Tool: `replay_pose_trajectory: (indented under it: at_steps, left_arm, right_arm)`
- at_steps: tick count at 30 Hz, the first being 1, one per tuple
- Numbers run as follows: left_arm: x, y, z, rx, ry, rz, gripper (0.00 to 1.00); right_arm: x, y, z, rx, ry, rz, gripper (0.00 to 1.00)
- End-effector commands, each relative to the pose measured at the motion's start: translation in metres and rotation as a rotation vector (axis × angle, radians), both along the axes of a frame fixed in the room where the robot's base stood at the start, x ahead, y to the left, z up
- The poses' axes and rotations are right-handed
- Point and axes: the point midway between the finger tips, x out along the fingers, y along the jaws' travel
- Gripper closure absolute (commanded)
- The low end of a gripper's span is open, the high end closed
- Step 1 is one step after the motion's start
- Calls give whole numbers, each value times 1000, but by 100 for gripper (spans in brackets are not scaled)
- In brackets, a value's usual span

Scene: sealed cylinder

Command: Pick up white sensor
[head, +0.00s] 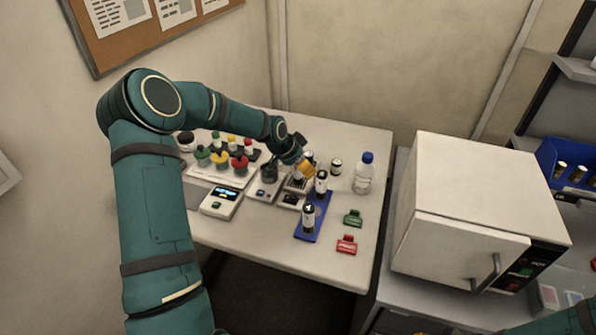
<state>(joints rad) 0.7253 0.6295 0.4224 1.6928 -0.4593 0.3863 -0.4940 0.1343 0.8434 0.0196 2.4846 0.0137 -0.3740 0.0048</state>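A white device with a lit blue display (221,203) sits near the table's left front; I cannot tell whether it is the white sensor. A smaller whitish device with a dark front (291,201) stands right of it, partly hidden. My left gripper (306,170) is over the middle of the table, above and behind the smaller device. Its orange part shows beside the dark-and-white cylinders. The fingers are too small and covered to tell whether they are open or hold anything. Only a piece of my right arm shows at the lower right; its gripper is out of view.
Colored-capped containers (221,158) crowd the left. A white oven (470,210) stands right of the table.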

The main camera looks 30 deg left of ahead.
Motion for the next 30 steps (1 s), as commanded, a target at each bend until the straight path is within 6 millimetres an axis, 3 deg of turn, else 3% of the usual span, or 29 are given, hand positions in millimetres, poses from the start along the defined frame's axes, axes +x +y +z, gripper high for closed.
replay_pose_trajectory:
  at_steps: [3,9,22,30]
  left_arm:
    - [0,0,0,0,0,0,34]
    - [0,0,1,0,0,0,100]
    - [0,0,4,1,0,0,100]
    - [1,1,48,3,-4,0,100]
  right_arm:
    - [0,0,0,0,0,0,100]
    - [0,0,0,0,0,0,100]
    - [0,0,0,0,0,0,100]
    - [0,0,3,1,0,0,100]
